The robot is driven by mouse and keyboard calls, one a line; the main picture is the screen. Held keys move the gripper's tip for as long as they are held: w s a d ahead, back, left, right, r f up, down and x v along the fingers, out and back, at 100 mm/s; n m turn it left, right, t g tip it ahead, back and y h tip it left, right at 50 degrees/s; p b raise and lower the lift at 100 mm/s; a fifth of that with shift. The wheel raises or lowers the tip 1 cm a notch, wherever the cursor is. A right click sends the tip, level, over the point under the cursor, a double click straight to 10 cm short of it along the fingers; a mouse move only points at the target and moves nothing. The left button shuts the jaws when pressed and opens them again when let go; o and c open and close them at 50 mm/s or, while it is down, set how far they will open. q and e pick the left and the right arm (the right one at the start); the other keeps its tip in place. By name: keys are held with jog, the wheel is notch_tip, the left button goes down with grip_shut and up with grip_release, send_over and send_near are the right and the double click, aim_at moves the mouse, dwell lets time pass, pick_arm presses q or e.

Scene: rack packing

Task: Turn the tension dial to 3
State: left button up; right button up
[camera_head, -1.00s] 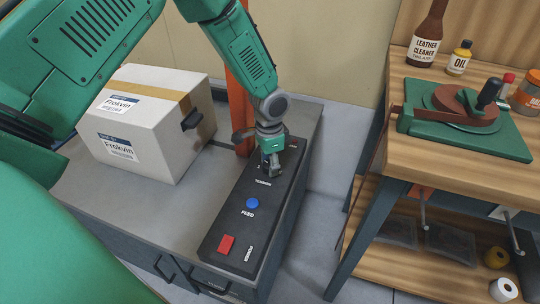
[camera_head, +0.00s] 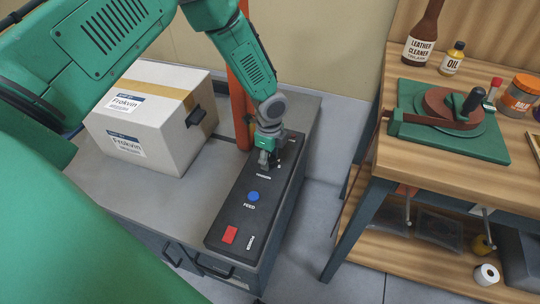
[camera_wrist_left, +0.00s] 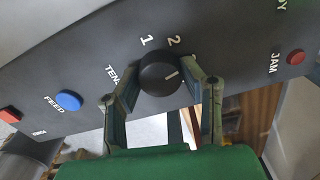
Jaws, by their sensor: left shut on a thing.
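The black tension dial (camera_wrist_left: 158,77) sits on the dark control panel (camera_wrist_left: 85,75) in the left wrist view. In the head view my left gripper (camera_head: 267,158) reaches down to the far part of the panel (camera_head: 228,212) and hides most of the dial. My right gripper is not in view.
A blue FEED button (camera_head: 253,196) and a red button (camera_head: 229,235) lie nearer on the panel. A red JAM light (camera_wrist_left: 296,57) is beyond the dial. A cardboard box (camera_head: 150,115) stands left, beside an orange post (camera_head: 241,100). A wooden workbench (camera_head: 385,140) stands right.

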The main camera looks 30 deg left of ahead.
aim_at(269, 158)
pick_arm(q)
jog(key=shift+w+a+r+m, duration=0.1)
jog(key=shift+w+m, duration=0.05)
jog(key=shift+m, duration=0.75)
jog(key=o, duration=1.1)
jog(key=shift+o, duration=0.2)
notch_tip(269, 158, up, 12)
jog(key=shift+f, duration=0.2)
